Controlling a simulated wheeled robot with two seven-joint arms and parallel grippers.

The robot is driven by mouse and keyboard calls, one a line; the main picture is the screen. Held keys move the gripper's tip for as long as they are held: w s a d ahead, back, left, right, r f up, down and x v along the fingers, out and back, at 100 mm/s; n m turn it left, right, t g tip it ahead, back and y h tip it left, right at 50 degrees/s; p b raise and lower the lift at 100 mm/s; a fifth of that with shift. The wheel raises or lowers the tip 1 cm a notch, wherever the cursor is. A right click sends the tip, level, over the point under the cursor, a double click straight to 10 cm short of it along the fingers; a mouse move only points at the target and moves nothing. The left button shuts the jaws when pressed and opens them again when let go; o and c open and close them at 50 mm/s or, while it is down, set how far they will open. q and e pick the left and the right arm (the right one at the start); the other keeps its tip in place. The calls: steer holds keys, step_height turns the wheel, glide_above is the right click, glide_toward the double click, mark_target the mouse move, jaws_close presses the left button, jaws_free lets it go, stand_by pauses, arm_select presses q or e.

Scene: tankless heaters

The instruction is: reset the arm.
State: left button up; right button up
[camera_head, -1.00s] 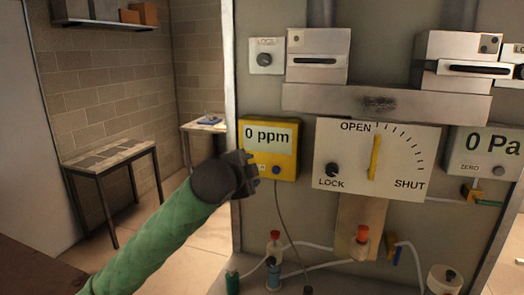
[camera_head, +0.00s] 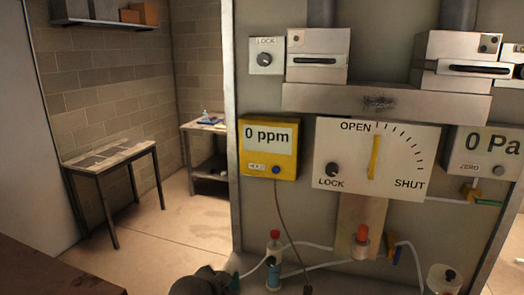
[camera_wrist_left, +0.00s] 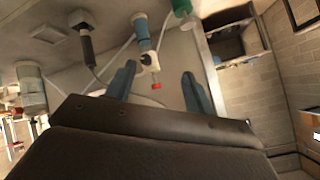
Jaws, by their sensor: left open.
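My left gripper (camera_wrist_left: 158,85) is open in the left wrist view, with its two blue-grey fingers apart and nothing between them that it touches. A red-tipped valve (camera_wrist_left: 154,75) on the panel shows beyond the gap. In the head view only a dark part of my left arm's end (camera_head: 205,283) shows at the bottom edge, below the yellow 0 ppm meter (camera_head: 269,149). Its fingers are not clear there. My right gripper is not in view.
The panel carries an OPEN/SHUT dial (camera_head: 376,158), a LOCK knob (camera_head: 265,58), a 0 Pa gauge (camera_head: 486,153), and red-topped valves (camera_head: 362,240) with hoses. A small table (camera_head: 110,160) stands at left by the brick wall. Floor between is clear.

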arm_select(q)
steer(key=s+a+f+n+g+y, duration=0.2)
steer(key=s+a+f+n+g, duration=0.3)
steer(key=s+f, duration=0.8)
steer(key=s+a+f+n+g+y, duration=0.1)
steer(key=s+a+f+n, duration=0.2)
steer(key=s+a+f, duration=0.9)
steer(key=s+d+f+g+b, duration=0.1)
steer(key=d+f, duration=0.2)
steer(key=f, duration=0.9)
steer(key=s+d+f+b, duration=0.15)
steer(key=d+f, duration=0.25)
steer(key=f, duration=0.9)
steer(key=s+f, duration=0.4)
steer(key=f, duration=0.7)
steer(key=s+f+g, duration=0.1)
steer(key=s+f, duration=0.3)
steer(key=f, duration=0.7)
steer(key=shift+f+b, duration=0.3)
steer(key=shift+f, duration=0.05)
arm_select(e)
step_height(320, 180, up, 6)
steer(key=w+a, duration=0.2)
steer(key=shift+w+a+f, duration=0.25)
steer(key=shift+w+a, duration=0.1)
